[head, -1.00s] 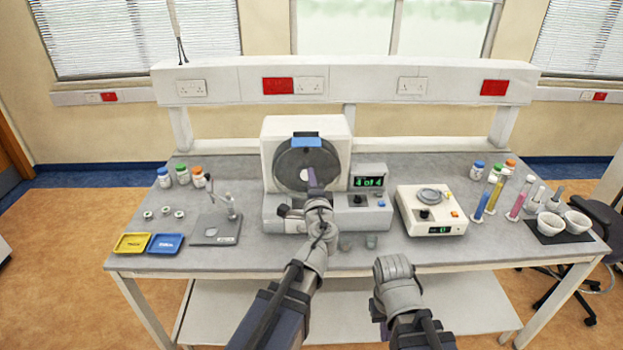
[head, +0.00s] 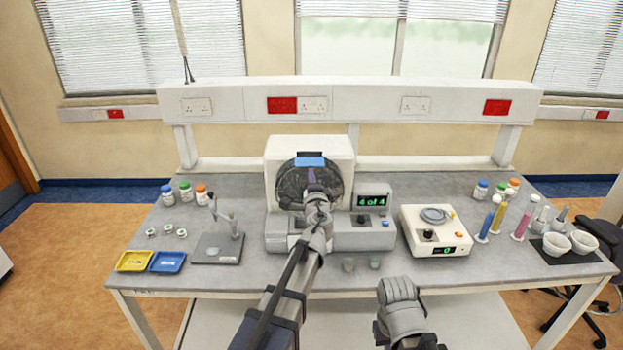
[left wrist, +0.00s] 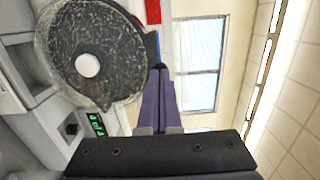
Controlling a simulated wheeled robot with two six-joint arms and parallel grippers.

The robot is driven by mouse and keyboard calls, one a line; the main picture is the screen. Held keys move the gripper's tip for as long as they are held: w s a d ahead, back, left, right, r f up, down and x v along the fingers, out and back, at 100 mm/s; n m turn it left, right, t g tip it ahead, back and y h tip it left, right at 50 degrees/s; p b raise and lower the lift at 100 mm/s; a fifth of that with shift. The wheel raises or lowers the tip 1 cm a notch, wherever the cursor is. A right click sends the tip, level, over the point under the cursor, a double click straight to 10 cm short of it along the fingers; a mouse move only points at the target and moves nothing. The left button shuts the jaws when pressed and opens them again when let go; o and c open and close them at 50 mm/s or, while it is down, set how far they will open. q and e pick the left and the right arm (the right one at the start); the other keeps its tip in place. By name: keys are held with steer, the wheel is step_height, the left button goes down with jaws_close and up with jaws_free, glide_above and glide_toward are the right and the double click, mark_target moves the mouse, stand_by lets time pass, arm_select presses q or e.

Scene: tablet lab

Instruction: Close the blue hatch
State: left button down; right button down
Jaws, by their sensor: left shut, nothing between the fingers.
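The blue hatch (head: 310,161) is a small flap at the top rim of the round dark drum (head: 290,183) on the white machine. In the left wrist view a strip of the blue hatch (left wrist: 152,45) shows at the drum's edge, partly behind the fingertips. My left gripper (head: 311,172) is shut and empty, in front of the drum just below the hatch. Its purple fingers (left wrist: 160,72) lie together in the left wrist view, close to the blue strip. I cannot tell if they touch it. My right arm shows low in the head view; its fingers do not.
A display (head: 372,201) reading "4 of 4" stands right of the drum. A white balance-like device (head: 435,238) stands farther right. A stand (head: 217,249), yellow tray (head: 134,261) and blue tray (head: 168,262) are on the left. Two small cups are near the front edge.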

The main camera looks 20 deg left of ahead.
mark_target(311, 166)
arm_select(q)
steer(key=x, duration=0.6)
steer(key=shift+w+d, duration=0.25)
steer(key=shift+d, duration=0.05)
steer(key=shift+s+r, duration=0.15)
steer(key=shift+s, duration=0.1)
steer(key=shift+s+d, duration=0.15)
steer(key=shift+s, duration=0.3)
steer(key=v, duration=1.3)
steer(key=shift+s, duration=0.2)
